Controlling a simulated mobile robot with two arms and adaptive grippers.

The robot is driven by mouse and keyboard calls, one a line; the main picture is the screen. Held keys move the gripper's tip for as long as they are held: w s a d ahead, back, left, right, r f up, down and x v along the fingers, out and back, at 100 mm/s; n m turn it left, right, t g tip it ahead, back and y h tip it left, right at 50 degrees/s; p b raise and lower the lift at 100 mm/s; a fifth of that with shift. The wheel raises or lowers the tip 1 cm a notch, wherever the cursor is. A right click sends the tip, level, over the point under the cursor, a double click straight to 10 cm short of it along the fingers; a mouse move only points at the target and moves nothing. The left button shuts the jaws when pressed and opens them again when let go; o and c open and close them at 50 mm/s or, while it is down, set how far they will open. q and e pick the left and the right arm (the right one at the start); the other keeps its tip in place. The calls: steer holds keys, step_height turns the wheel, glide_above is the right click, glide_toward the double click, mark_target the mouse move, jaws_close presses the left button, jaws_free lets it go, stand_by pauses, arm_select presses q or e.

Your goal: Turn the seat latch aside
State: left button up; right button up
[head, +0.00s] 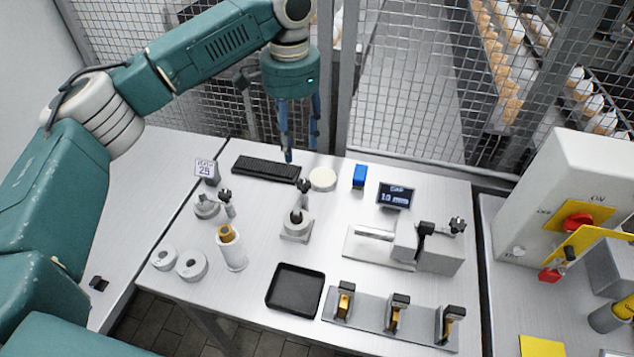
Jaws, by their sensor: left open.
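A small grey fixture (296,232) stands near the middle of the white table, with a dark upright piece and a black knob (304,186) on top. This looks like the seat with its latch, but the parts are too small to tell for sure. My left gripper (301,152) hangs with blue fingers pointing down over the back of the table, behind and above this fixture. It is open with nothing between the fingers, and apart from the fixture. My right gripper is not in view.
A black keyboard (266,168), a cream disc (322,179) and a blue block (359,177) lie at the back. A vise-like device (430,247) stands right, a black tray (295,290) and a rack (364,312) in front. A white cup (232,255) stands left. Mesh fencing closes the back.

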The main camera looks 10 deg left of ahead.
mark_target(304, 183)
arm_select(q)
steer(key=f, duration=0.7)
steer(key=w+d+f+p, duration=0.1)
steer(key=f, duration=0.3)
steer(key=shift+w+d+f, duration=0.1)
steer(key=shift+f, duration=0.7)
steer(key=shift+c, duration=0.6)
jaws_close()
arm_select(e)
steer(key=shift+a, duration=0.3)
